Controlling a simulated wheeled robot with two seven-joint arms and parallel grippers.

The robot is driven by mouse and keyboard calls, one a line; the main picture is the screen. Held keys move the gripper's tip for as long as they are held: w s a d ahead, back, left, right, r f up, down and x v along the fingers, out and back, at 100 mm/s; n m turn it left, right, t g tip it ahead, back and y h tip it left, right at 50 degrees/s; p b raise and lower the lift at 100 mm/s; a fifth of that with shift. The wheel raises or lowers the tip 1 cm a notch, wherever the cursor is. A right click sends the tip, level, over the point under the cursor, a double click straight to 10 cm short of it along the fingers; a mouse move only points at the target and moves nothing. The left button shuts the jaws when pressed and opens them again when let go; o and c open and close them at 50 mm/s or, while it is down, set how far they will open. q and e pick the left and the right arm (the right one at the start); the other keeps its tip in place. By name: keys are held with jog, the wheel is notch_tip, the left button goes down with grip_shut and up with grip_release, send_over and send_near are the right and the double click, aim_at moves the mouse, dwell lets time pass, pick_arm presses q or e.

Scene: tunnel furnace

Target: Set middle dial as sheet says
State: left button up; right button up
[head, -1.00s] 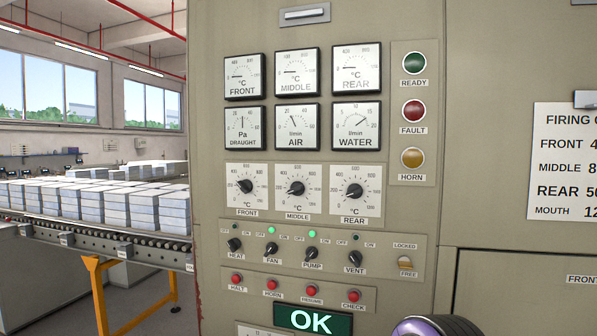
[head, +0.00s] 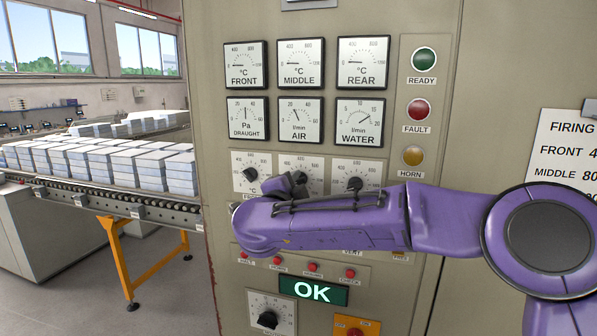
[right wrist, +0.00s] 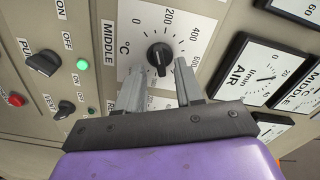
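The middle dial (head: 314,166) sits on the panel between the front dial (head: 250,174) and the rear dial (head: 354,184); my right gripper (head: 289,184) hides its knob in the head view. In the right wrist view, its black knob (right wrist: 159,54) shows, with the white mark toward the low end of the scale. My right gripper's two fingers (right wrist: 165,68) are open, with tips close to the knob on either side; whether they touch it I cannot tell. The firing sheet (head: 566,160) is cut off at the right; its MIDDLE line reads 80 before the edge. My left gripper is out of view.
Gauges (head: 301,64) fill the panel above the dials. READY, FAULT and HORN lamps (head: 419,109) stand to the right. Red buttons (head: 313,267) and a green OK display (head: 313,290) lie below my right arm. A conveyor of stacked blocks (head: 95,165) runs at the left.

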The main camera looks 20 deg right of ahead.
jog(key=shift+p+x, duration=0.3)
jog(key=shift+x, duration=0.7)
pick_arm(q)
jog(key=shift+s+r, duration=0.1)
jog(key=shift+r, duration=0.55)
